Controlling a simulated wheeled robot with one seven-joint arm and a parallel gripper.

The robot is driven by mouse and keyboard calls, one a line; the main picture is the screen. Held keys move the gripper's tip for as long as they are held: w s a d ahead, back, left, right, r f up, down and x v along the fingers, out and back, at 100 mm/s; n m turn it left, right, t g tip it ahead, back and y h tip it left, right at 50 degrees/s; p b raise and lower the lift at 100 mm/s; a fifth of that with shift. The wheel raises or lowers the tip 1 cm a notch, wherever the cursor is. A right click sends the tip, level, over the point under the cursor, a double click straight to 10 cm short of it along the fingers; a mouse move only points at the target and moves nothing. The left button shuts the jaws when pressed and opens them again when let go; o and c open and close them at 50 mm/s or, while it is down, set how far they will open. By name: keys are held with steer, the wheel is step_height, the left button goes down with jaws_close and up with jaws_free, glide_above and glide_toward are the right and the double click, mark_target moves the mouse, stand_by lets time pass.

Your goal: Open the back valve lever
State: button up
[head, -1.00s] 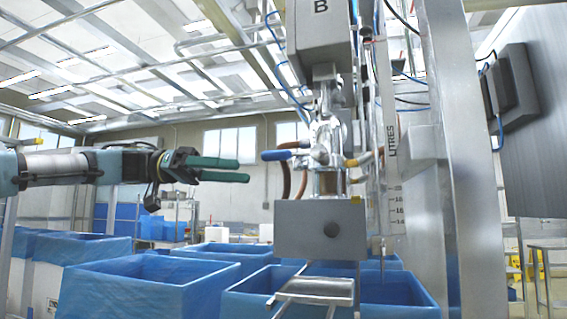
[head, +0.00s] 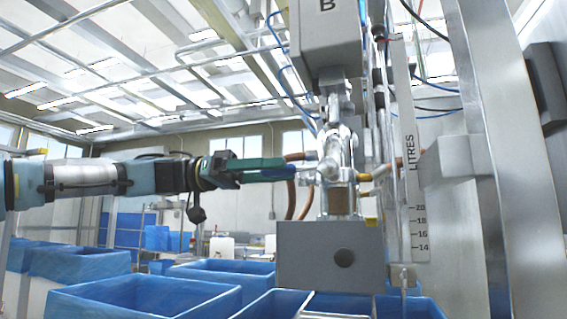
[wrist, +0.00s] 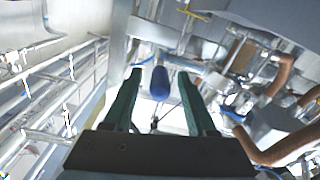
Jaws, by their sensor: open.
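A valve lever with a blue grip (head: 306,168) sticks out to the left from the metal valve body (head: 334,150). In the wrist view the blue grip (wrist: 160,83) shows in the gap between the green fingertips. My gripper (head: 288,169) reaches in from the left, fingers level with the lever and overlapping its end. It is open in the wrist view (wrist: 159,76), with room on both sides of the grip. I cannot tell whether either finger touches it. Which lever is the back one is unclear.
A grey box (head: 330,256) hangs below the valve and a grey housing marked B (head: 325,40) is above it. Brown hoses (head: 293,205) run close by. A steel post (head: 478,150) stands at right.

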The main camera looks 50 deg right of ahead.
steer(key=shift+x, duration=0.9)
jaws_close()
stand_by(0.9)
